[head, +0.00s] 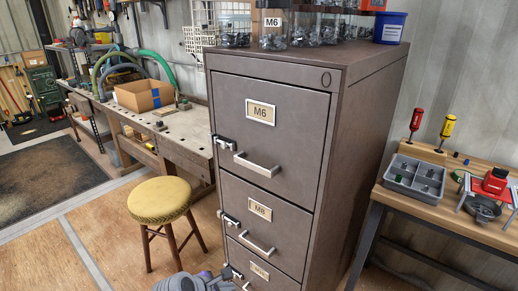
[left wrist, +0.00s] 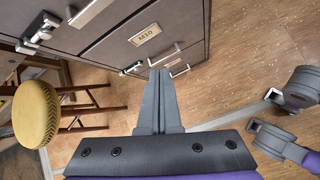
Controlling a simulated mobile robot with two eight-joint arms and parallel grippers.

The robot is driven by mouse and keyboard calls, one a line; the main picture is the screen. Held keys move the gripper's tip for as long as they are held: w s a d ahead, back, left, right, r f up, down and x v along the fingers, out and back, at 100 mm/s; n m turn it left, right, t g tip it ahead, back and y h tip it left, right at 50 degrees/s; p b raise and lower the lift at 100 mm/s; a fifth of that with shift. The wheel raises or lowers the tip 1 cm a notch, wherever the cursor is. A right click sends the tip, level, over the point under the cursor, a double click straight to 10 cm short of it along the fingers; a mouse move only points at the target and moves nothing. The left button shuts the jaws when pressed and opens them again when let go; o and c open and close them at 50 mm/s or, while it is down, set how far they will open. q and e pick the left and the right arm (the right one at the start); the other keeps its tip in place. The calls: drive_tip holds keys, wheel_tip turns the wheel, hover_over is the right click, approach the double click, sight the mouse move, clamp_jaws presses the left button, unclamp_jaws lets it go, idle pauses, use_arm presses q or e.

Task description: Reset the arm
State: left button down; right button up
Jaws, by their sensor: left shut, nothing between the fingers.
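My left gripper (head: 222,280) shows only partly at the bottom edge of the head view, in front of the lower drawers of the brown metal cabinet (head: 340,130). In the left wrist view its two grey fingers (left wrist: 158,80) are together with nothing between them. Their tips overlap the cabinet's lower part in the picture; I cannot tell how far off it is. The M6 drawer (head: 245,185) and M8 drawer (head: 238,208) look shut. The drawer labelled M10 (left wrist: 147,33) also looks shut. My right gripper cannot be made out.
A yellow stool (head: 160,200) stands left of the cabinet, before a workbench (head: 185,130) with a cardboard box (head: 144,94). Clear bins (head: 272,28) and a blue tub (head: 389,28) sit on the cabinet. A table (head: 400,192) with a grey tray (head: 414,178) is at right.

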use_arm(q)
drive_tip(key=s+a+f+m+g+y, duration=0.15)
drive_tip(key=s+a+m, duration=0.25)
drive_tip(key=s+m, duration=0.7)
drive_tip(key=s+a+m+y, duration=0.3)
drive_tip(key=s+a+m, duration=0.2)
drive_tip(key=s+m, duration=0.65)
wheel_tip(320, 180, up, 20)
drive_tip(key=w+p, duration=0.1)
drive_tip(key=p, duration=1.6)
drive_tip(key=shift+m+p, duration=0.4)
drive_tip(key=shift+m, duration=0.05)
use_arm(e)
wheel_tip(320, 180, up, 20)
drive_tip(key=w, duration=0.1)
drive_tip(key=shift+w+t, duration=0.35)
drive_tip(key=shift+t, duration=0.05)
use_arm(q)
drive_tip(key=shift+s+t, duration=0.1)
drive_tip(key=shift+t, duration=0.15)
use_arm(e)
drive_tip(key=shift+s+r, duration=0.1)
